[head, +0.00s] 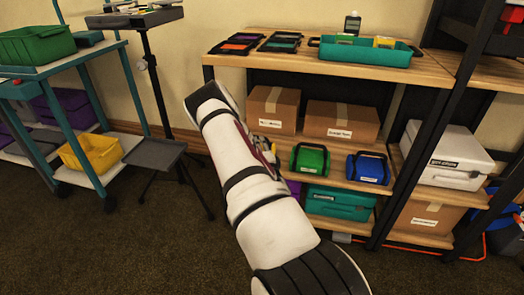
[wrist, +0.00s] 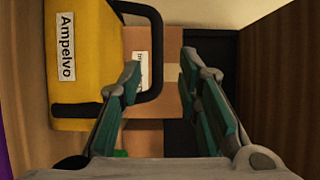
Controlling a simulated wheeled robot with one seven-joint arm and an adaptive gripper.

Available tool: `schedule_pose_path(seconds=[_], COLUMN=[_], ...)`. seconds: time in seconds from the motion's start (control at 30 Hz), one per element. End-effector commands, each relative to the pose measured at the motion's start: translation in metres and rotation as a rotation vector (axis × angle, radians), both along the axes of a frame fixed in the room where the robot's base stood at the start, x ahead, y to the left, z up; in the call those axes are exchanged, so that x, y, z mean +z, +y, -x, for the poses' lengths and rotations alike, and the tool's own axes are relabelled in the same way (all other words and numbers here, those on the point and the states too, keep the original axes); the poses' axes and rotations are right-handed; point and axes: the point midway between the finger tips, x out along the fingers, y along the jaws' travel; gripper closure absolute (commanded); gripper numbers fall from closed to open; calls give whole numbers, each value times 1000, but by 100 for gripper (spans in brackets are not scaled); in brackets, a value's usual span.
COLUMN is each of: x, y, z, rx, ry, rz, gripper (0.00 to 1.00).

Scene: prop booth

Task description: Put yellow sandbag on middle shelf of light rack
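The yellow sandbag (wrist: 85,70) fills the upper left of the wrist view, with a white label and a black loop handle. It appears to rest on the wooden middle shelf (wrist: 32,75) of the light rack; the wrist view is turned sideways. My gripper (wrist: 160,76) is open. The outer bar of the handle appears between its teal fingers; I cannot tell whether they touch it. In the head view my arm hides most of the gripper and the sandbag. The light rack (head: 290,47) has wooden boards and a dark frame.
On the middle shelf stand a green sandbag (head: 311,160), a blue sandbag (head: 369,168) and two cardboard boxes (head: 341,120) behind. A teal tray (head: 366,52) is on top, a teal case (head: 338,203) below. A teal cart (head: 124,75) and a stand (head: 155,90) are left.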

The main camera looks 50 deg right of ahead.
Motion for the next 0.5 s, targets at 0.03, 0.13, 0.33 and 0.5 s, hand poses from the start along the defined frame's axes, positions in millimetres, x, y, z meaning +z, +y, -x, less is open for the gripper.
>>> schedule_pose_path(seconds=[0.03, 0.13, 0.33, 0.5], x=[1, 1, 0, 12], y=[6, 17, 30, 31], z=[9, 22, 37, 26], rx=[-3, -4, -2, -20], ry=[3, 2, 1, 39], rz=[-3, -3, 0, 3], gripper=[69, 69, 69, 69])
